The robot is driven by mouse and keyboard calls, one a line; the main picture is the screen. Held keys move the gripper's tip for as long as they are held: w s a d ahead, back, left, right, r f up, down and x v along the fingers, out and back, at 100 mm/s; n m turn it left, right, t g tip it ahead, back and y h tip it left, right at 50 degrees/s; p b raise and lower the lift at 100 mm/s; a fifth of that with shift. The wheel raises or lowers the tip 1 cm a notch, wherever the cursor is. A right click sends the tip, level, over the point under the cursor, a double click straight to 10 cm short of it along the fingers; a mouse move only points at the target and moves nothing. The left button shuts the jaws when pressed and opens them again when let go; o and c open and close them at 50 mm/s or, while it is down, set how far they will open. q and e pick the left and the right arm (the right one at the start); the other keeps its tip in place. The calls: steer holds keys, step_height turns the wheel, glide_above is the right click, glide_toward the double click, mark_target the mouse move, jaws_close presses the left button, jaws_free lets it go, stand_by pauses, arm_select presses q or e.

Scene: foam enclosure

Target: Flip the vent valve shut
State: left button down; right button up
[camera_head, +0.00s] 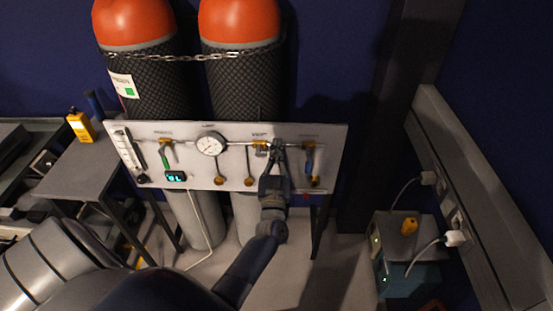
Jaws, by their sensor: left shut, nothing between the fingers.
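A white valve panel (228,176) stands in front of two gas cylinders. The valve that looks like the vent valve (260,149) is a small brass fitting right of the round gauge, under a small blurred label. My left gripper (277,146) is shut and empty, with its fingertips just right of this fitting. I cannot tell whether they touch it. The gripper hides part of the panel there, and I cannot make out the vent valve's handle or its position. My right gripper is not in view.
The panel also carries a pressure gauge (210,145), a green handle (165,158), a blue handle (310,163) and a small display (175,176). A chain (200,57) crosses the orange-topped cylinders (240,22). A side table (75,172) stands left; a box with cables (408,243) is right.

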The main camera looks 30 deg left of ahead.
arm_select(q)
steer(key=shift+f+b, duration=0.8)
steer(key=shift+f, duration=0.25)
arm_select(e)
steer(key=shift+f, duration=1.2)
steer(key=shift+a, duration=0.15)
arm_select(q)
steer(key=shift+f+m, duration=0.1)
steer(key=shift+m, duration=0.2)
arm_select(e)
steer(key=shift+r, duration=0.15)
arm_select(q)
steer(key=shift+d+f+m+t+h+p, duration=0.1)
steer(key=shift+f+m+t+h+p, duration=0.2)
steer(key=shift+m+h, duration=0.35)
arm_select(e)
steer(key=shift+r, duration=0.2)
arm_select(q)
step_height(320, 180, down, 7)
steer(key=s+a+m+g+h+p, duration=0.1)
steer(key=m+h+p, duration=0.4)
steer(key=m, duration=1.4)
steer(key=shift+s+a+f+m+g+h, duration=0.2)
steer(key=shift+s+a+m+g+h, duration=0.3)
steer(key=shift+a, duration=0.4)
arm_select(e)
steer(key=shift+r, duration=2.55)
arm_select(q)
steer(key=shift+w, duration=0.15)
